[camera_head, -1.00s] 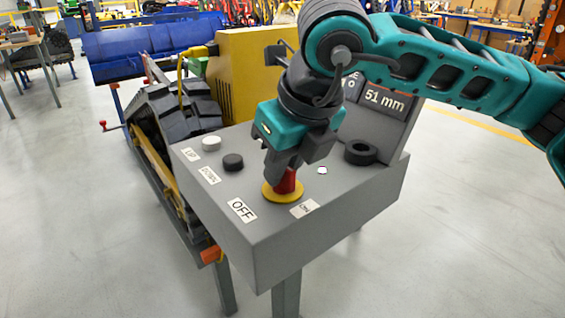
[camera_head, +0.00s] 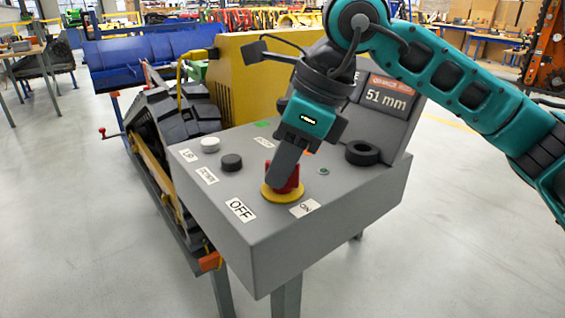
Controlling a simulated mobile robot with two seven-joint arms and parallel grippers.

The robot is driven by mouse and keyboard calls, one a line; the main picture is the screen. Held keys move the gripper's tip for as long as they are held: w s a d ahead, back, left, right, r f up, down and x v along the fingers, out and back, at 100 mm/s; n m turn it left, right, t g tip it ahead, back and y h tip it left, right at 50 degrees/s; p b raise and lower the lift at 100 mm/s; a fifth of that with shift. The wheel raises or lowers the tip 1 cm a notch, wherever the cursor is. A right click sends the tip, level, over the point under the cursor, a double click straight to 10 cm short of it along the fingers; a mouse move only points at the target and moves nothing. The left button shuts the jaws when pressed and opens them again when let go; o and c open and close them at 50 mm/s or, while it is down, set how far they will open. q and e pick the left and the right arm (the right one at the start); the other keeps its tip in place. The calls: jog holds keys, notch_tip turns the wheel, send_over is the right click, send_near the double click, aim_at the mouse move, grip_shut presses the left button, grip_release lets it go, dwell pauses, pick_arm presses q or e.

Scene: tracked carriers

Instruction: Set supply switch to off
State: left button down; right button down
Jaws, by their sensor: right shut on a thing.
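The supply switch is a red knob (camera_head: 293,187) on a yellow round base (camera_head: 270,192), on top of the grey control box (camera_head: 310,235). An OFF label (camera_head: 240,209) lies to its front left and an ON label (camera_head: 305,208) to its front right. My right gripper (camera_head: 284,180) points down onto the switch and is shut on the red knob. Its fingers hide part of the knob, so I cannot tell exactly which way the knob points. My left gripper is not in view.
A white button (camera_head: 210,145) and a black button (camera_head: 231,162) sit left of the switch. A black ring-shaped part (camera_head: 362,152) lies to the right, before a display reading 51 mm (camera_head: 388,97). A black track (camera_head: 180,112) runs along the box's left.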

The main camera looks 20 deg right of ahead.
jog(key=n+g, duration=0.1)
jog(key=n, duration=0.1)
jog(key=shift+r+n, duration=0.1)
jog(key=shift+n, duration=0.3)
jog(key=shift+n+g+y+p, duration=0.3)
jog(key=shift+n+p, duration=0.15)
jog(key=shift+n, duration=0.45)
jog(key=n+g, duration=0.1)
jog(key=n, duration=0.2)
jog(key=shift+p, duration=0.35)
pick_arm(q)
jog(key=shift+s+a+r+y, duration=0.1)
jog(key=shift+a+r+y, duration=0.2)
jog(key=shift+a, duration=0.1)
pick_arm(e)
jog(key=shift+n+g, duration=0.4)
jog(key=shift+n, duration=0.4)
jog(key=c, duration=1.2)
grip_release()
jog(key=shift+o, duration=0.2)
